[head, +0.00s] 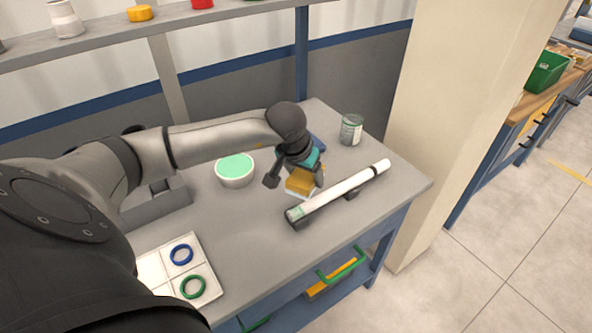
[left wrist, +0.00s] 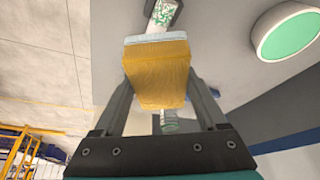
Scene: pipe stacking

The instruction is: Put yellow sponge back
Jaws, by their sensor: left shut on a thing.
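The yellow sponge (head: 301,183) has a pale layer on one face. My left gripper (head: 296,181) is shut on it, above the grey table (head: 250,232) and close beside the white pipe. In the left wrist view the sponge (left wrist: 158,78) sits between the two fingers of my left gripper (left wrist: 160,95). The white pipe (head: 345,188) has a green-patterned end and a black band, and lies on dark supports. The sponge hides part of the pipe in the left wrist view. My right gripper is not in view.
A white bowl with green contents (head: 235,170) stands left of the sponge. A blue object (head: 317,143) is partly hidden behind my gripper. A white tray (head: 207,262) holds a blue ring and a green ring.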

